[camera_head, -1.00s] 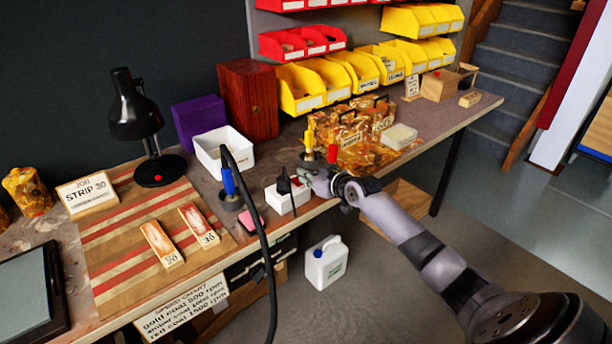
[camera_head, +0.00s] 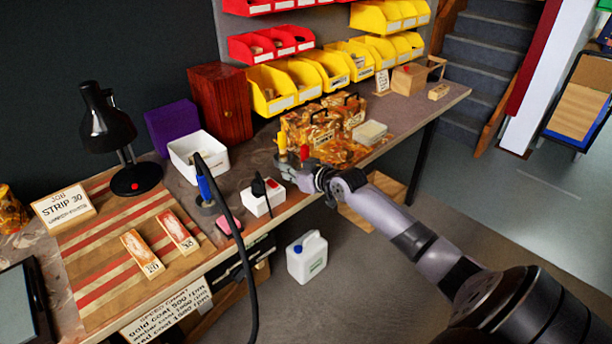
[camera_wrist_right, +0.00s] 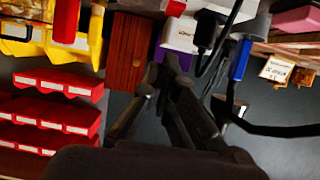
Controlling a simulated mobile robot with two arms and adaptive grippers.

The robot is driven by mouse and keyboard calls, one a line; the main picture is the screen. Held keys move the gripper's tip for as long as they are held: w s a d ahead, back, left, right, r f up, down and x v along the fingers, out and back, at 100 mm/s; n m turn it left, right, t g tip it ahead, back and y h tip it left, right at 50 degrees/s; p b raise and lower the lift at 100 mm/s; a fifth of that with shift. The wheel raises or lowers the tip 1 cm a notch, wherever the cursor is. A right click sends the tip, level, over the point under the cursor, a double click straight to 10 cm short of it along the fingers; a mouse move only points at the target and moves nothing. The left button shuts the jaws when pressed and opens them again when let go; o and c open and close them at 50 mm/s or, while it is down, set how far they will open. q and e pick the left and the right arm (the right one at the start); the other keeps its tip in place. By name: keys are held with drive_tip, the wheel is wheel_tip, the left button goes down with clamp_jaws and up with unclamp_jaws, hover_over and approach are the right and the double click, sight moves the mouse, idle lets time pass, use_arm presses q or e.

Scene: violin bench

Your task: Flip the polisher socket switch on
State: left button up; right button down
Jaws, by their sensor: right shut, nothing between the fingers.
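The polisher socket (camera_head: 262,203) is a white box near the front edge of the bench. A black plug (camera_head: 258,186) with a black cable stands in it, and a red switch (camera_head: 273,184) shows on its top to the right of the plug. I cannot tell the switch's position. My right gripper (camera_head: 283,163) is shut and empty, just beyond and above the switch, seemingly apart from it. In the right wrist view the closed fingers (camera_wrist_right: 177,66) are below the red switch (camera_wrist_right: 175,8) and plug (camera_wrist_right: 205,30). My left gripper is not in view.
A blue-handled tool in a holder (camera_head: 206,195) and a pink block (camera_head: 230,227) sit left of the socket. Yellow- and red-topped tools (camera_head: 283,148) stand close behind my gripper. A thick black cable (camera_head: 230,215) hangs in front of the bench. A white bin (camera_head: 183,160) stands behind.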

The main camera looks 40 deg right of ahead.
drive_tip(key=s, duration=0.6)
drive_tip(key=shift+d+r, duration=0.15)
drive_tip(key=shift+r, duration=0.3)
drive_tip(key=shift+f, duration=0.1)
drive_tip(key=s+d+f+m+g+h, duration=0.1)
drive_tip(key=s+f+g, duration=0.15)
drive_tip(key=f, duration=0.85)
drive_tip(key=s+d+f+m+g+h, duration=0.1)
drive_tip(key=s+f, duration=0.3)
drive_tip(key=f, duration=0.7)
drive_tip(key=s+a+f+g, duration=0.3)
drive_tip(key=s+f, duration=0.8)
drive_tip(key=f, duration=0.4)
drive_tip(key=s+a+f+n+g, duration=0.1)
drive_tip(key=s+a+f+g, duration=0.1)
drive_tip(key=s+a+f, duration=0.4)
drive_tip(key=s+a+f+n+g, duration=0.1)
drive_tip(key=s+a+f, duration=0.5)
drive_tip(key=s, duration=1)
drive_tip(key=s+a+f+n+g+y, duration=0.1)
drive_tip(key=s+a+f+g, duration=0.2)
drive_tip(key=s+a+f, duration=0.3)
drive_tip(key=s+f, duration=0.1)
drive_tip(key=s, duration=0.4)
drive_tip(key=shift+a+n, duration=0.4)
